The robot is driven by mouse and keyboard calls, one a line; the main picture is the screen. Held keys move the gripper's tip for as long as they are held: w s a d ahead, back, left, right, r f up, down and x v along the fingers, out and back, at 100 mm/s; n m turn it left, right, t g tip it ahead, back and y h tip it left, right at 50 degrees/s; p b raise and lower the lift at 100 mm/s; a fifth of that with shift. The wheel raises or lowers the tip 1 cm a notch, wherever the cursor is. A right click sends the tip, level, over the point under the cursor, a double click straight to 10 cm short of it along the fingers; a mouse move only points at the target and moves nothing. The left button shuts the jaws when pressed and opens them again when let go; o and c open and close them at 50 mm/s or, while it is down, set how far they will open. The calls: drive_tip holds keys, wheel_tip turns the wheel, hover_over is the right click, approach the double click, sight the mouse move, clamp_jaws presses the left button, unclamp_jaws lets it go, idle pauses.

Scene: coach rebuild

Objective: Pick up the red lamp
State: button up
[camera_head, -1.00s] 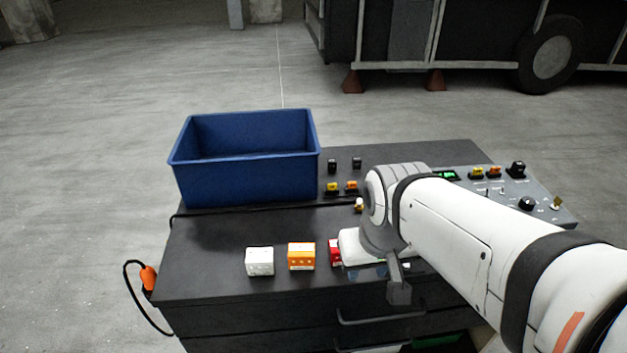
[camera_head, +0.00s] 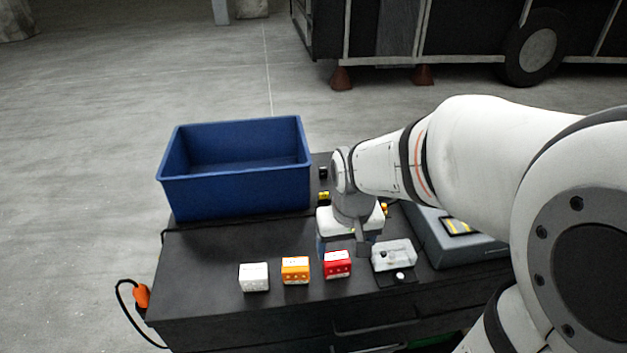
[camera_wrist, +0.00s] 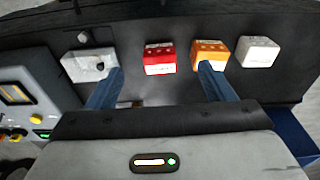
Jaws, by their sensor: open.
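The red lamp (camera_head: 337,264) is a small red block with a white label on the dark bench top. It stands in a row with an orange block (camera_head: 295,270) and a white block (camera_head: 254,277) to its left. In the wrist view the red lamp (camera_wrist: 160,58) sits beyond and between my two blue fingers, the orange block close by the right fingertip. My gripper (camera_wrist: 161,72) is open and empty. In the head view it hangs just behind the red lamp, its fingers mostly hidden by my wrist.
A grey-white switch box (camera_head: 394,254) stands just right of the red lamp, near the left fingertip in the wrist view. A blue bin (camera_head: 235,187) stands at the back left. A grey control panel (camera_head: 455,240) lies to the right. The bench's front left is clear.

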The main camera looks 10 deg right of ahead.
sight(336, 257)
drive_tip(key=shift+o, duration=0.7)
drive_tip(key=shift+g, duration=0.7)
drive_tip(key=w+f+p, duration=0.1)
drive_tip(key=w+f, duration=0.1)
drive_tip(key=w, duration=0.1)
drive_tip(key=w+f+p, duration=0.2)
drive_tip(key=w+f, duration=0.1)
drive_tip(key=shift+w+a, duration=0.1)
drive_tip(key=shift+a, duration=0.05)
drive_tip(key=shift+w+d+f+p, duration=0.15)
drive_tip(key=shift+f+p, duration=0.2)
drive_tip(key=shift+f, duration=1.75)
drive_tip(key=shift+w+d+f+p, duration=0.15)
drive_tip(key=shift+f+p, duration=0.15)
drive_tip(key=shift+f, duration=1.75)
drive_tip(key=shift+s, duration=0.1)
drive_tip(key=shift+c, duration=0.3)
drive_tip(key=c, duration=1.1)
